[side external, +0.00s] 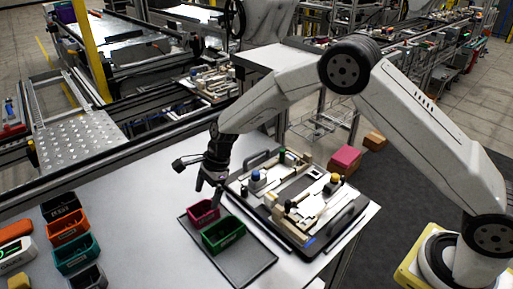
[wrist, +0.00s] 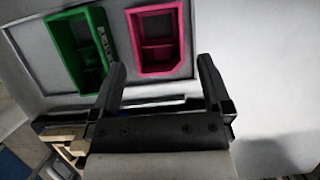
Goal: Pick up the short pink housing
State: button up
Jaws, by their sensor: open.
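The short pink housing (side external: 203,212) is an open box with inner dividers. It sits on the grey tray (side external: 249,271) to the left of a green housing (side external: 223,235). In the wrist view the pink housing (wrist: 160,40) lies ahead of and between my gripper's fingers. My gripper (side external: 208,192) is open and empty just above the pink housing. In the wrist view my gripper (wrist: 160,75) has its two fingers apart, with the left finger near the green housing (wrist: 84,48). I cannot tell the exact height gap to the pink housing.
A pallet fixture (side external: 345,222) with several parts stands right of the tray. Orange (side external: 68,226), teal (side external: 76,253) and black bins (side external: 60,205) stand at the left of the table. The table between bins and tray is clear. A pink box (side external: 346,158) lies beyond the fixture.

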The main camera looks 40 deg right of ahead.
aim_at(203, 208)
jog(key=shift+x, duration=2.4)
jog(key=shift+s+a, duration=0.1)
jog(key=shift+a, duration=0.05)
jog(key=c, duration=1.1)
jog(key=shift+c, duration=0.2)
jog(key=shift+r, duration=0.2)
